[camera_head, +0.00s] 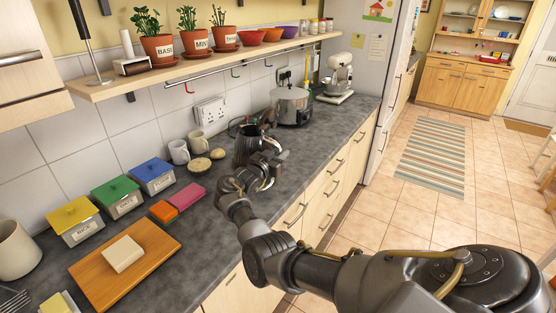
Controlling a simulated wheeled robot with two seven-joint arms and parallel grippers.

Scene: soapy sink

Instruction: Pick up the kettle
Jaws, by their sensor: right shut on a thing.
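The kettle (243,146) is dark and stands upright on the grey counter, left of the metal pot. My right arm comes in from the lower right across the counter's front edge. Its gripper (258,165) is at the kettle's near right side and is shut on it. The fingers cover part of the kettle, so the exact grip point is hard to make out. I cannot tell whether the kettle's base touches the counter. My left gripper is not in view.
Two mugs (179,151) stand left of the kettle, with small round items (200,164) before them. A metal pot (291,105) and a mixer (339,76) stand behind. Lidded boxes (153,176) and a wooden board (125,263) are at the left. A shelf (200,66) hangs above.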

